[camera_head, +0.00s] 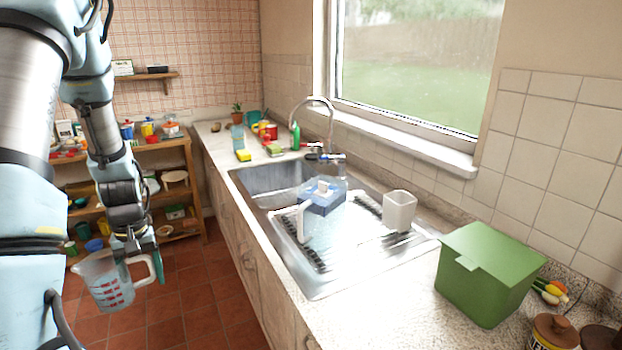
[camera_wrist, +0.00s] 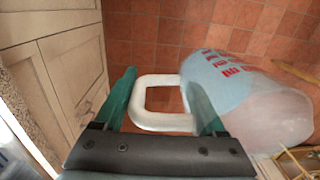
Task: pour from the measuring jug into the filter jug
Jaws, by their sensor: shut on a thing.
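The measuring jug (camera_head: 105,282) is clear with red markings and a white handle. It hangs over the tiled floor, left of the counter, roughly upright in the head view. My gripper (camera_head: 140,268) is shut on its handle; in the wrist view the green fingers (camera_wrist: 163,98) lie at both sides of the white handle, and the jug body (camera_wrist: 245,100) is at the right. The filter jug (camera_head: 323,195), with a blue lid area, a clear body and a white handle, stands on the sink's drainboard, apart from my gripper.
A white square cup (camera_head: 399,211) stands right of the filter jug on the drainboard (camera_head: 350,235). A green box (camera_head: 490,272) sits on the counter at the right. The faucet (camera_head: 318,105) rises behind the sink basin (camera_head: 270,180). Shelves (camera_head: 170,150) stand at the back left.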

